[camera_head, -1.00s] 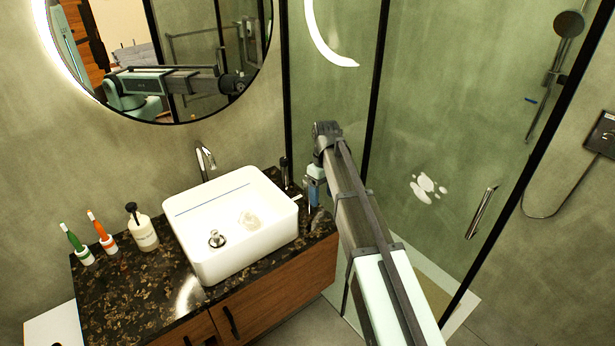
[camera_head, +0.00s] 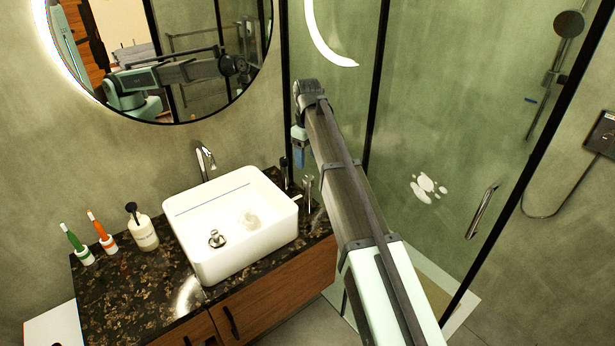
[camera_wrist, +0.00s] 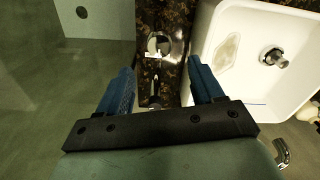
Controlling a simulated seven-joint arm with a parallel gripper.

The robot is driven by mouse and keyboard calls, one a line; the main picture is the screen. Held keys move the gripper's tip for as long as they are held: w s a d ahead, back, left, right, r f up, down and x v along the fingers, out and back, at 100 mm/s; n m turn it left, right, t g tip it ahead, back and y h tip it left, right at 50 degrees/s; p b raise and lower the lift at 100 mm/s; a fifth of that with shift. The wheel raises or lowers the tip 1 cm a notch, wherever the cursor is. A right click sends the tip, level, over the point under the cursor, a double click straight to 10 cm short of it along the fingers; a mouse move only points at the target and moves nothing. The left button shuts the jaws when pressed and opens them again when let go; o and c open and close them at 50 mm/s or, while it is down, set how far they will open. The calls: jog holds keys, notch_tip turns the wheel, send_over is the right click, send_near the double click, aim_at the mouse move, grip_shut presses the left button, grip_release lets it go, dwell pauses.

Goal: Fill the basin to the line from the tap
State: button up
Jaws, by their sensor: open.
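The white rectangular basin (camera_head: 232,262) sits on the dark speckled counter, with a thin blue line (camera_head: 212,199) along its inside back wall. The chrome tap (camera_head: 204,161) stands behind it; no stream shows from it. A chrome drain plug (camera_head: 216,239) and a pale patch (camera_head: 250,221) show inside the basin; I cannot tell whether water is there. My gripper (camera_wrist: 164,72) is open and empty, its blue fingers pointing down above the counter right of the basin (camera_wrist: 237,52). Part of the tap (camera_wrist: 282,152) shows at the wrist view's lower right.
A chrome round-topped item (camera_wrist: 160,43) and a dark upright item (camera_head: 284,170) stand on the counter below my gripper. A soap bottle (camera_head: 143,232) and two toothbrushes in holders (camera_head: 84,256) stand left of the basin. The glass shower screen (camera_head: 335,90) is close on the right.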

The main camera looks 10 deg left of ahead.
aim_at(308, 177)
notch_tip(308, 177, down, 8)
jog(key=shift+f, duration=0.1)
dwell(0.4)
jog(key=shift+c, duration=0.4)
jog(key=c, duration=1)
